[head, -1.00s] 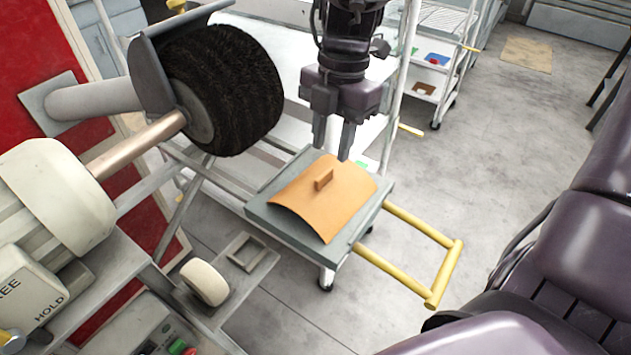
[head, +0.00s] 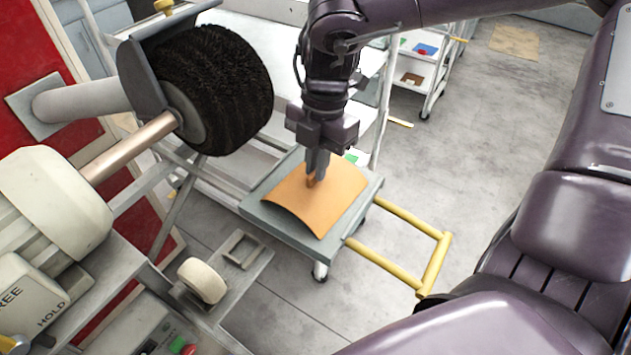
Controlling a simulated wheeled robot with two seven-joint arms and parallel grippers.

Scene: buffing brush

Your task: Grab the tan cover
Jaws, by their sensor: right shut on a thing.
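The tan cover (head: 327,208) is a curved sheet with a small upright tab (head: 311,180) in its middle. It rests on the grey top of a small cart (head: 257,214). My right gripper (head: 316,175) points down from above and is shut on the tab, which its fingers partly hide. The cover appears still in contact with the cart top. My left gripper is not in the head view.
A big black buffing brush (head: 225,90) on a shaft stands left of the cart, near my right gripper. A yellow handle (head: 433,263) juts from the cart's right side. A white wheel (head: 203,280) sits lower left. Open floor lies to the right.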

